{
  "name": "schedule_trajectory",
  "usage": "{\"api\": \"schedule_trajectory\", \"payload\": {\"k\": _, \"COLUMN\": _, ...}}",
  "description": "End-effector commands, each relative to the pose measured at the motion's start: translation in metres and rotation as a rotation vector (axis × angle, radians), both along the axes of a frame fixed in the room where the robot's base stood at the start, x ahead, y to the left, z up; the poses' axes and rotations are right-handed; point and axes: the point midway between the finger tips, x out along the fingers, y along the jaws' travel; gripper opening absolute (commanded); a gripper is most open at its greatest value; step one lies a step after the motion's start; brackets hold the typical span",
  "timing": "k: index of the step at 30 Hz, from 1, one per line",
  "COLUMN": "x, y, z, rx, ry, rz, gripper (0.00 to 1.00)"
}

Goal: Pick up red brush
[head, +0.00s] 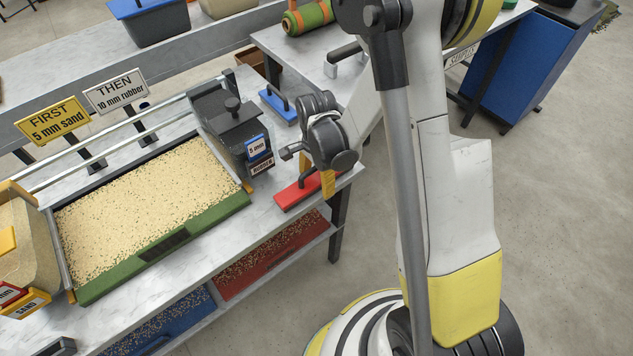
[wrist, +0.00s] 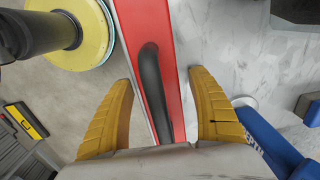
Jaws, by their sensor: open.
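The red brush (head: 290,197) lies flat near the front right edge of the workbench, with a dark bar handle (head: 308,178) along its top. My gripper (head: 312,175) is over it, and the arm hides part of the brush. In the wrist view the red brush (wrist: 182,45) runs down the middle, its black handle (wrist: 152,85) lying between the two yellow fingers of my gripper (wrist: 160,76). The fingers are open, one on each side, with gaps to the handle. The brush's lower end is hidden by the gripper body.
A dark hopper (head: 238,135) stands left of my gripper, beside the sand-filled tray (head: 150,248). Open floor lies right of the bench.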

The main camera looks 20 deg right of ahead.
Motion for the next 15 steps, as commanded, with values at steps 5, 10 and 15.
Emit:
{"api": "schedule_trajectory", "payload": {"k": 5, "x": 0.0, "y": 0.0001, "z": 0.0011, "rx": 0.0, "ry": 0.0, "rz": 0.0, "gripper": 0.36}}
{"api": "schedule_trajectory", "payload": {"k": 10, "x": 0.0, "y": 0.0001, "z": 0.0011, "rx": 0.0, "ry": 0.0, "rz": 0.0, "gripper": 0.12}}
{"api": "schedule_trajectory", "payload": {"k": 15, "x": 0.0, "y": 0.0001, "z": 0.0011, "rx": 0.0, "ry": 0.0, "rz": 0.0, "gripper": 0.11}}
